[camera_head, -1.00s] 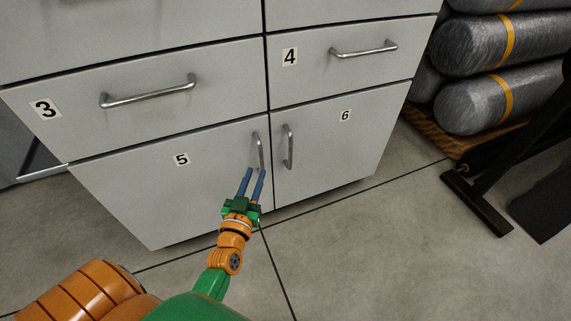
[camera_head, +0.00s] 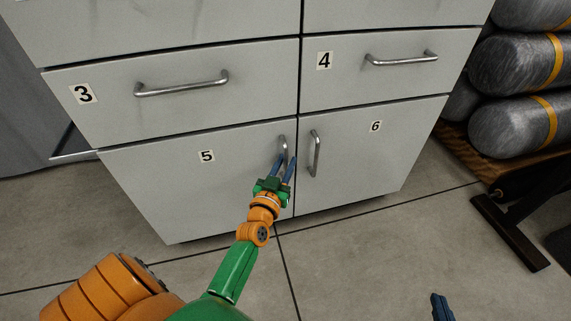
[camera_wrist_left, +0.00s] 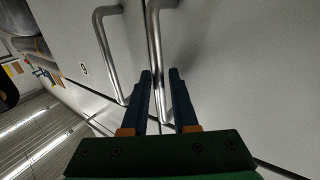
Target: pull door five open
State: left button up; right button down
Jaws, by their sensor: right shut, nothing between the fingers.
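Door five (camera_head: 190,190) is the grey lower left cabinet door, marked "5", and looks closed. Its upright metal bar handle (camera_head: 283,148) is near its right edge. My left gripper (camera_head: 286,160) is at this handle with its blue fingers apart. In the left wrist view, the handle of door five (camera_wrist_left: 153,40) runs down between the two fingertips (camera_wrist_left: 160,74), and I see a gap beside the bar. My right gripper (camera_head: 441,308) shows only its blue fingers at the bottom right, shut and away from the cabinet.
Door six (camera_head: 360,160) and its handle (camera_head: 315,153) are close to the right of door five's handle. Drawers three (camera_head: 120,115) and four (camera_head: 350,85) are above, shut. Grey cylinders (camera_head: 520,120) lie on a wooden pallet at right. The floor (camera_head: 350,260) before the cabinet is clear.

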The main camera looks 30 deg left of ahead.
pick_arm(q)
grip_shut()
dwell(1.4)
